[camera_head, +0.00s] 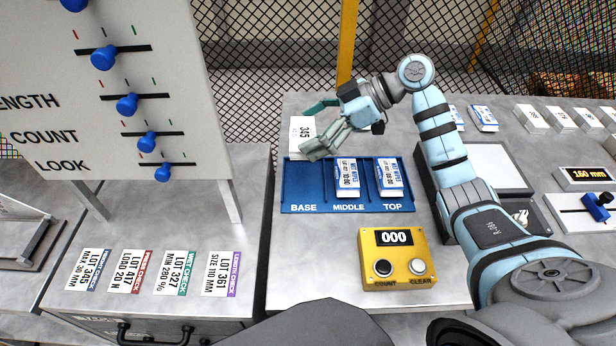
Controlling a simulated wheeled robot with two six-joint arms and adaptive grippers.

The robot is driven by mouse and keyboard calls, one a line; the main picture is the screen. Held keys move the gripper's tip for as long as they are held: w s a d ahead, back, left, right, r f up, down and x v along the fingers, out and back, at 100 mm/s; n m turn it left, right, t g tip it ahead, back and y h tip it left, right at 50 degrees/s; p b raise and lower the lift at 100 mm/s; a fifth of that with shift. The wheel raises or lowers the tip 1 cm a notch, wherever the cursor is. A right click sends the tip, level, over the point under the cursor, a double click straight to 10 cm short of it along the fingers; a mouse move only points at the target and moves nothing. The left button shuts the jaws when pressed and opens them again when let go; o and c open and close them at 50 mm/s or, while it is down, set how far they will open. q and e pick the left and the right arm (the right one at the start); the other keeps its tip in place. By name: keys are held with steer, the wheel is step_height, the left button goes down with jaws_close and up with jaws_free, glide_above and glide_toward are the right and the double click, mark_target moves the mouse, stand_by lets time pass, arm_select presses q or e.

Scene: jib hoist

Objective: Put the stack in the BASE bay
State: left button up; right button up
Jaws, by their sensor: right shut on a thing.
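The blue tray (290,200) has three bays marked BASE, MIDDLE and TOP. A white wrapped stack stands in the MIDDLE bay (347,177) and another in the TOP bay (389,176). The BASE bay (303,182) shows bare blue. My right gripper (311,131) is at the tray's back left, above and behind the BASE bay. It is shut on a white stack (301,127) marked 345, whose lower part is partly covered by a finger. Its exact height above the table is hard to tell. My left gripper is out of view.
A yellow counter box (394,262) reading 000 stands in front of the tray. A grey device (487,165) stands right of it, partly behind my right arm. A white slider board (115,90) rises at left above several lot cards (155,272). More packs (560,119) line the back right.

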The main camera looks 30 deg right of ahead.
mark_target(312, 181)
step_height(312, 181, down, 12)
steer(key=shift+d+f+b, duration=0.1)
steer(key=shift+f+b, duration=0.15)
steer(key=shift+b, duration=0.15)
steer(key=shift+f, duration=0.15)
steer(key=o, duration=0.8)
steer(key=shift+o, duration=0.4)
steer(key=shift+d+r, duration=0.2)
steer(key=shift+r, duration=0.1)
steer(key=v, duration=1.1)
steer(key=shift+d+r+b, duration=0.15)
steer(key=shift+d+b, duration=0.05)
steer(key=shift+b, duration=0.15)
